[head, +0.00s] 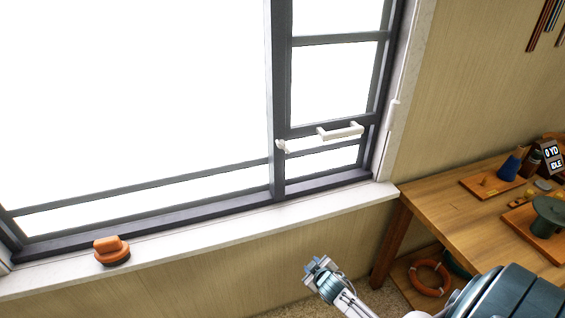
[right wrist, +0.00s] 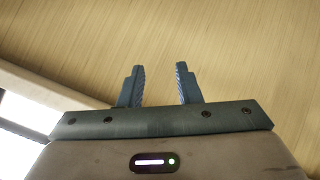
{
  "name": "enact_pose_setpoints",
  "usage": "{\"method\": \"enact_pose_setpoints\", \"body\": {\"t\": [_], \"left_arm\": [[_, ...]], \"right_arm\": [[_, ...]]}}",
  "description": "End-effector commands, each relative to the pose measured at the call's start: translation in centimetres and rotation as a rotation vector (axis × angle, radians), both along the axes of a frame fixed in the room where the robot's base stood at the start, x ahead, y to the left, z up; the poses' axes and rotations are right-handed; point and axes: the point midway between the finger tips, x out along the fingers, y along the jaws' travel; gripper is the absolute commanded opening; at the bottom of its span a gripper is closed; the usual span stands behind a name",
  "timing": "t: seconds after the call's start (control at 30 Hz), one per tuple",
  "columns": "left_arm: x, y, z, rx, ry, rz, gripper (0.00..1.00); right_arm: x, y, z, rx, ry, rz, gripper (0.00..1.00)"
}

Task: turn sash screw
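A grey-framed window fills the left of the head view, with a small sash (head: 286,95) at its right side. A white bar handle (head: 340,132) sits on the sash's lower rail. A small white knob-like piece (head: 281,145), perhaps the sash screw, sits at the rail's left end. My right gripper (head: 318,264) is below the sill, well apart from the sash. In the right wrist view its two fingers (right wrist: 160,85) are apart with nothing between them, facing the plain wall. My left gripper is in neither view.
An orange knob-shaped object (head: 111,250) stands on the white sill (head: 210,227). A wooden table (head: 440,205) at the right holds a dark spool (head: 547,215), a small display (head: 551,155) and other items. An orange ring (head: 428,277) lies beneath it. The wall below the sill is bare.

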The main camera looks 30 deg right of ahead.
Motion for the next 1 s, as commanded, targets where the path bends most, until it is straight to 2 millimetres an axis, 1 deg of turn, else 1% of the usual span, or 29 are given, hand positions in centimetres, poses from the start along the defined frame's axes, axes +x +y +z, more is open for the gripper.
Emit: {"method": "enact_pose_setpoints", "body": {"t": [0.03, 0.07, 0.1, 0.17, 0.2, 0.3, 0.4, 0.5, 0.57, 0.67, 0.77, 1.0], "left_arm": [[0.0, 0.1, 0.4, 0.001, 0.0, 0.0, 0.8], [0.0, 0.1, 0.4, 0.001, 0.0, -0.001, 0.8], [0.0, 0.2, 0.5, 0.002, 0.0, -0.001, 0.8], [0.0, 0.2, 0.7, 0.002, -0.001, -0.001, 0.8], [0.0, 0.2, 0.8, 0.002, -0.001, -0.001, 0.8], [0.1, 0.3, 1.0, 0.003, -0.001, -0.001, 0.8], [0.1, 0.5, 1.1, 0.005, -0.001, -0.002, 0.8], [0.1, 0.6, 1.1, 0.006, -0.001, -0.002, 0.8], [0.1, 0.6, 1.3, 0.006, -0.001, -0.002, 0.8], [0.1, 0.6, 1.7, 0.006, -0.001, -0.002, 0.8], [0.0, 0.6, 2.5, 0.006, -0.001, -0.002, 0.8], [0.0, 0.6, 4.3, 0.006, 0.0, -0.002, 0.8]], "right_arm": [[2.9, -0.2, 6.0, -0.043, -0.092, 0.023, 0.31], [4.1, -0.2, 9.1, -0.066, -0.137, 0.034, 0.31], [5.4, -0.1, 13.3, -0.098, -0.2, 0.048, 0.31], [6.8, 0.3, 19.3, -0.14, -0.287, 0.065, 0.31], [7.3, 0.7, 22.9, -0.163, -0.341, 0.074, 0.31], [7.7, 1.7, 30.4, -0.215, -0.456, 0.093, 0.31], [7.4, 2.5, 35.3, -0.248, -0.533, 0.105, 0.31], [7.1, 2.9, 37.8, -0.265, -0.573, 0.11, 0.31], [7.2, 3.0, 38.4, -0.269, -0.582, 0.11, 0.31], [8.0, 2.8, 38.7, -0.268, -0.584, 0.109, 0.31], [9.6, 2.4, 38.8, -0.266, -0.583, 0.108, 0.31], [14.1, 1.3, 38.8, -0.266, -0.582, 0.109, 0.31]]}}
